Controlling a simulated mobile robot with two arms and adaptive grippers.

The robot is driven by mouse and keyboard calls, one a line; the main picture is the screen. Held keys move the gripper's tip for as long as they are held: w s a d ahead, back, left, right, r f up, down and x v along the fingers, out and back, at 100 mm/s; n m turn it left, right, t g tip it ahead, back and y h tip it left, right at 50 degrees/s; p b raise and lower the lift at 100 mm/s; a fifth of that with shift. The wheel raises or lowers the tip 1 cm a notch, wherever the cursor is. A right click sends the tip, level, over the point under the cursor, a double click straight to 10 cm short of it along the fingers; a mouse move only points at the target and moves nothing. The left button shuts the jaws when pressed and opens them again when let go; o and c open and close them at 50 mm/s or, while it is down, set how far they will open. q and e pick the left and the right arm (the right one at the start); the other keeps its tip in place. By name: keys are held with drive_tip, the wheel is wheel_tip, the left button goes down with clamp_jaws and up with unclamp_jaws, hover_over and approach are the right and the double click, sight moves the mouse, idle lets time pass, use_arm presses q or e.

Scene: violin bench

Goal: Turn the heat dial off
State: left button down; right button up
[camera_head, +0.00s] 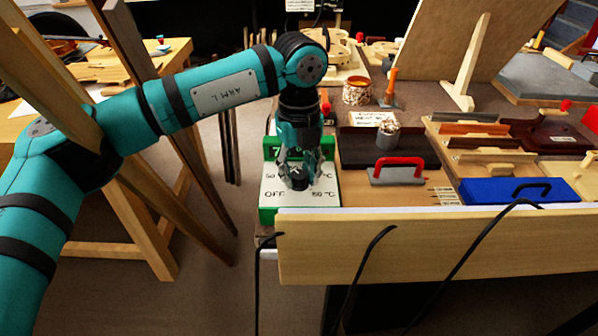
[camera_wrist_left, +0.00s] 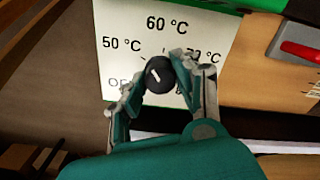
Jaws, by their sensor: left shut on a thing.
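The heater is a green box with a white dial face (camera_head: 325,198), at the near left end of the bench in the head view. In the left wrist view the face (camera_wrist_left: 122,22) shows 50 °C, 60 °C and 70 °C, with OFF partly hidden at lower left. My right gripper is not in view.
A red-handled grey tool (camera_head: 397,172) and a dark tray (camera_head: 360,148) lie right of the heater. A blue box (camera_head: 518,191) is farther right. A wooden board (camera_head: 430,250) with black cables runs along the near edge. Dark upright planks stand left of the bench.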

sight(299, 174)
use_arm(q)
drive_tip(key=n, duration=0.3)
drive_tip(key=shift+r+n, duration=0.1)
drive_tip(key=shift+n, duration=0.8)
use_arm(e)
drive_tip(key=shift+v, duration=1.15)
use_arm(q)
drive_tip(key=c, duration=1)
unclamp_jaws()
wheel_tip(299, 174, up, 12)
drive_tip(key=shift+f, duration=0.1)
